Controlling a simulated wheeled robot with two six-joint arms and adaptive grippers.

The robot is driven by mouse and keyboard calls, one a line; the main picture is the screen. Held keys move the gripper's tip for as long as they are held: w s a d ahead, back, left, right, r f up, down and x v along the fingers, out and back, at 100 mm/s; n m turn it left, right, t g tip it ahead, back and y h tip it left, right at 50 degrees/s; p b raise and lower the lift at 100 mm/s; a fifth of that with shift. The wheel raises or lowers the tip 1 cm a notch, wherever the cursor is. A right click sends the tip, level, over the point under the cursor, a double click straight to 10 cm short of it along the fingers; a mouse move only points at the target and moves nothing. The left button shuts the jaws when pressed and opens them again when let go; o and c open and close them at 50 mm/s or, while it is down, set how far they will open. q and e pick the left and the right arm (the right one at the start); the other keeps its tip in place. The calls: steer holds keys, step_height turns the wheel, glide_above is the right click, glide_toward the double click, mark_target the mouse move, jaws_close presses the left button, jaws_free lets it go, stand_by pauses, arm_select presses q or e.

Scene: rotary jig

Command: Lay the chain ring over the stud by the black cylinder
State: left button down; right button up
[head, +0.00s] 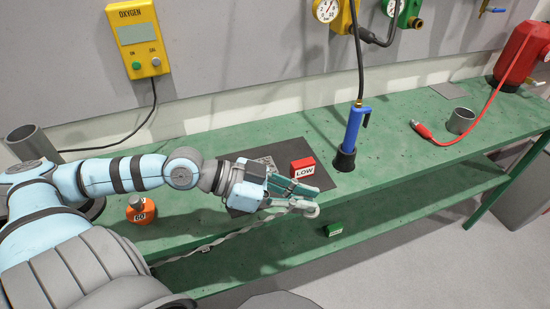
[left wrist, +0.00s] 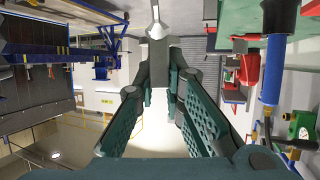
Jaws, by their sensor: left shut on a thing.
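My left gripper (head: 304,196) reaches in from the left over the front edge of the green bench. It is shut on a pale grey ring (head: 312,210) at the end of a chain (head: 225,237), which hangs slackly back to the left in front of the bench. In the left wrist view a pale grey piece (left wrist: 157,22) shows at the fingertips, apparently the ring. I cannot make out the stud. No black cylinder is clearly identifiable; a black holder (head: 343,160) stands under a blue torch. My right gripper is not in view.
A red block marked LOW (head: 303,168) lies on a dark mat (head: 290,150) just behind the gripper. The blue torch (head: 353,127) stands to its right.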

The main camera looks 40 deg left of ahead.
arm_select(q)
steer(key=w+a+r+n+t+y+p, duration=0.3)
steer(key=w+a+r+p, duration=0.4)
steer(key=a+r+p, duration=0.45)
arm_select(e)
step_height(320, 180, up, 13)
arm_select(q)
steer(key=shift+n, duration=0.3)
steer(key=f+b, duration=0.4)
steer(key=f, duration=0.1)
steer(key=f+b, duration=0.4)
steer(key=f, duration=0.1)
steer(key=f+b, duration=0.4)
steer(key=f, duration=0.1)
steer(key=shift+w+d+f, duration=0.1)
steer(key=shift+w+f, duration=0.2)
steer(key=shift+f, duration=0.1)
steer(key=shift+f+b, duration=0.3)
step_height(320, 180, down, 4)
steer(key=shift+s+r+b, duration=0.15)
steer(key=shift+b, duration=0.6)
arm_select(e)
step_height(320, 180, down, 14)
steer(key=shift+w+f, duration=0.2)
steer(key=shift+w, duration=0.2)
